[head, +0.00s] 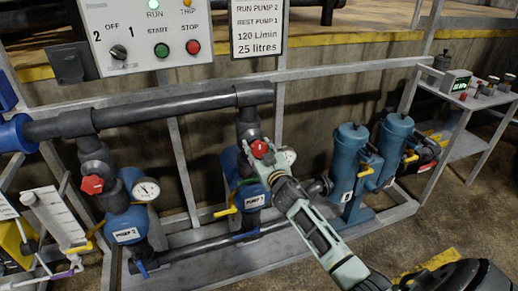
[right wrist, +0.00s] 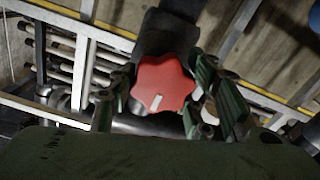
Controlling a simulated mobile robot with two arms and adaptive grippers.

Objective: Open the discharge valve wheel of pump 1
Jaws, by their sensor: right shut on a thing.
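A red lobed valve wheel (head: 259,149) sits on the dark vertical pipe above the right blue pump (head: 247,187); that pump's label is too small to read surely. My right gripper (head: 261,153) is at this wheel, its arm reaching up from the lower right. In the right wrist view the red wheel (right wrist: 163,84) sits between the two fingers of the gripper (right wrist: 163,92), which is shut on it. A pale mark shows on the wheel's lower face. A second red wheel (head: 92,184) is on the left blue pump (head: 124,218), untouched. My left gripper is out of view.
A control panel (head: 146,35) and a sign (head: 257,29) reading "RUN PUMP 2 REST PUMP 1" stand behind the pumps. A dark pipe (head: 170,112) runs above them. Gauges (head: 146,190), yellow levers and blue filter housings (head: 349,160) are close by. A shelf (head: 462,100) stands right.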

